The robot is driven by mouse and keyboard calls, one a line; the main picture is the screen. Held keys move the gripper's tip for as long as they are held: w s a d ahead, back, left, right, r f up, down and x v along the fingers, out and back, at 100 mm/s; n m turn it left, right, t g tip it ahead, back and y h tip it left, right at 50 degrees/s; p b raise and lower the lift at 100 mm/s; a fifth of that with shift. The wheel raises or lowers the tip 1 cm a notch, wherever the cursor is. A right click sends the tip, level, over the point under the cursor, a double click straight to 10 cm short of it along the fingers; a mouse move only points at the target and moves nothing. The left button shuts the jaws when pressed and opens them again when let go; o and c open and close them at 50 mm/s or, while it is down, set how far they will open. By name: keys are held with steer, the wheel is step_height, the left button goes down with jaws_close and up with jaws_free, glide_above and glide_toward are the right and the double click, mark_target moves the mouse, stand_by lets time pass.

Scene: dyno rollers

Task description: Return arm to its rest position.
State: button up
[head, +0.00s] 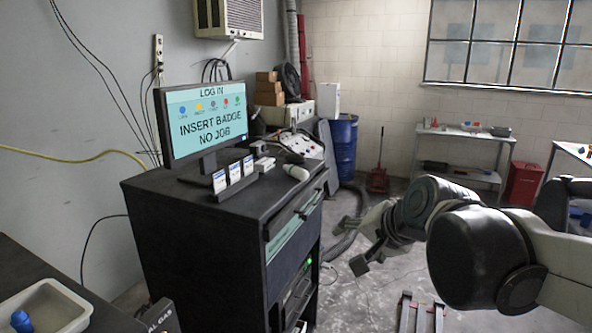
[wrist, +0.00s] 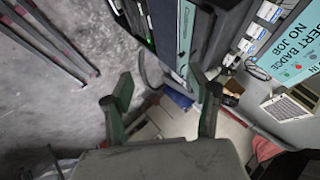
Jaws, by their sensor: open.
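My arm (head: 475,250) comes in from the right in the head view and is stretched toward the black cabinet. My gripper (head: 354,245) is in the air just right of the cabinet, apart from it. Its two fingers are spread with nothing between them. The wrist view shows the open gripper (wrist: 165,92) too, with the floor, the cabinet and the room beyond the fingers.
The black cabinet (head: 190,225) carries a monitor (head: 205,122) reading "INSERT BADGE NO JOB", several small boxes and a white device. A bin (head: 52,308) is at the lower left. A blue barrel (head: 343,145) and a shelf (head: 465,135) stand behind. Floor near the gripper is mostly clear.

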steer(key=s+d+f+n+h+b, duration=0.1)
steer(key=s+d+f+n, duration=0.2)
steer(key=s, duration=0.5)
steer(key=s+d+f+n+g+h, duration=0.1)
steer(key=s+d+f+n+h, duration=0.1)
steer(key=s+d+f, duration=0.3)
steer(key=s+f+n, duration=0.1)
steer(key=s+f, duration=0.1)
steer(key=s, duration=0.2)
steer(key=shift+s+n+g+h+b, duration=0.3)
steer(key=shift+b, duration=0.1)
